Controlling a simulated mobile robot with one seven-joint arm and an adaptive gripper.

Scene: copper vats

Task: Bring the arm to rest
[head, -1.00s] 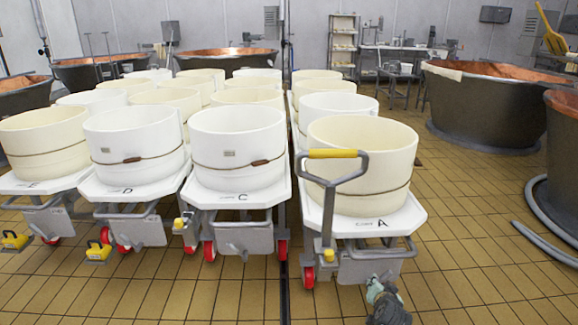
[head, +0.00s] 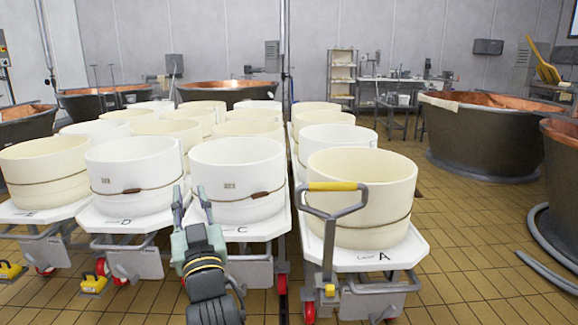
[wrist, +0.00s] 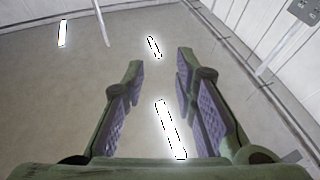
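My gripper (head: 191,198) stands upright in the head view, in front of the carts marked D and C, with its fingers pointing up. In the wrist view my gripper (wrist: 158,70) shows two green fingers with purple pads. They are spread wide apart with nothing between them. The wrist camera faces the ceiling, where lit lamps (wrist: 170,130) show. My forearm rises from the bottom edge of the head view.
Rows of round cream tubs (head: 360,185) stand on white wheeled carts (head: 375,258) in front of me. A cart handle with a yellow grip (head: 332,186) rises at the right. Copper vats (head: 480,135) stand behind. The tiled floor (head: 480,250) at the right is mostly clear.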

